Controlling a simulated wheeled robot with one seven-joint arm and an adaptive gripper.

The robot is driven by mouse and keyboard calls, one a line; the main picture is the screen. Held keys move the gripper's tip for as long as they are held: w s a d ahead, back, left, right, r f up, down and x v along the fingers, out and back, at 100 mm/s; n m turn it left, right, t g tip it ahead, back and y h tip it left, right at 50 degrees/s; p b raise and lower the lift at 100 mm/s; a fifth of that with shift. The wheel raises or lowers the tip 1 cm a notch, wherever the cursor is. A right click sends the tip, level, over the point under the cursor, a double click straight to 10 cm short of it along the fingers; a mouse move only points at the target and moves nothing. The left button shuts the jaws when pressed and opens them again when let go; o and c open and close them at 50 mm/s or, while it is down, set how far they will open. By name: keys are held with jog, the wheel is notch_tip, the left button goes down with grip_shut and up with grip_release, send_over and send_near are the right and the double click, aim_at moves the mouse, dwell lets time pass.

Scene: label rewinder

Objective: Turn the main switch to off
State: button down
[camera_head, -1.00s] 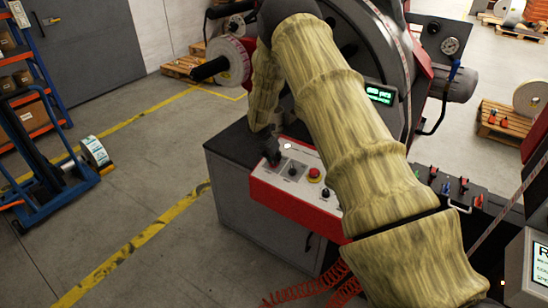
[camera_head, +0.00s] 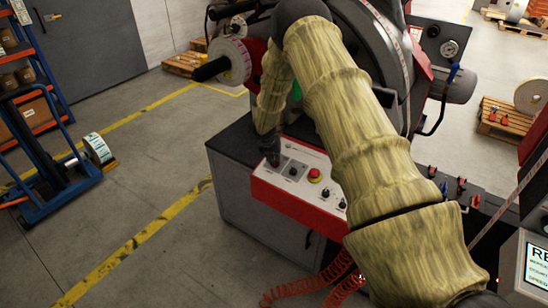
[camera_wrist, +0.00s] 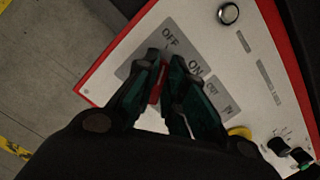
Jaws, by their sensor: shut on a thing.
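The main switch (camera_wrist: 156,92) shows in the wrist view as a narrow red handle on a grey plate marked OFF and ON. My gripper (camera_wrist: 165,66) is shut on this handle, one dark finger on each side. The fingers hide much of the switch, so I cannot tell exactly which mark it points to. In the head view my gripper (camera_head: 271,158) is low at the left end of the white-topped red control panel (camera_head: 290,199), and it hides the switch there.
A red emergency stop button (camera_head: 314,175) and a black selector knob (camera_head: 293,171) sit right of my gripper on the panel. The rewinder's reel (camera_head: 231,61) stands behind. Coiled red hoses (camera_head: 318,280) hang in front.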

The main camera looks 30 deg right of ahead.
jog(key=shift+r, duration=0.1)
dwell(0.3)
jog(key=c, duration=1.5)
grip_release()
jog(key=v, duration=1.2)
jog(key=shift+d, duration=0.1)
